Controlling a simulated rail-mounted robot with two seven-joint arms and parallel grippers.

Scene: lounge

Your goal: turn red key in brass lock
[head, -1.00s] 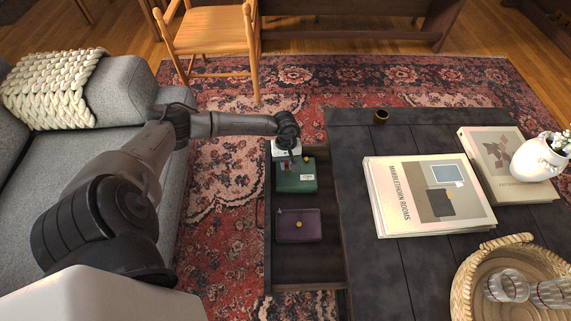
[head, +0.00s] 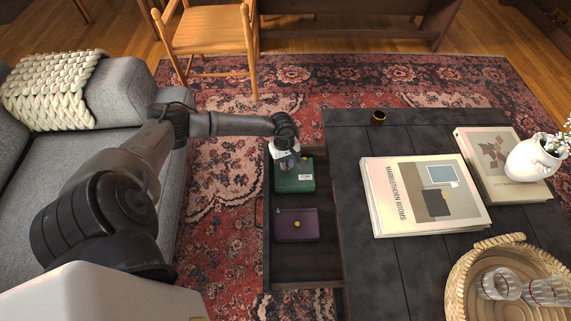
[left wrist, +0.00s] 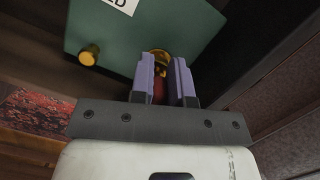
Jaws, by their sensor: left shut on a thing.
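A green box (head: 294,182) with a white label lies in the open drawer (head: 268,250). The left wrist view shows the green box (left wrist: 130,40) close up, with a brass knob (left wrist: 88,54) on it and the brass lock (left wrist: 161,55) just beyond my fingertips. My left gripper (left wrist: 166,75) is shut on the red key (left wrist: 158,90), of which a red strip shows between the lilac fingers. The fingers hide most of the key and part of the lock. In the head view my left gripper (head: 293,162) is tilted over the far end of the box. My right gripper is not in view.
A purple box (head: 297,226) with a brass knob lies nearer in the same drawer. The drawer walls stand close around my left gripper. The dark table (head: 350,160) to the right carries books (head: 425,195), a vase (head: 530,160) and a basket (head: 462,275) with glasses.

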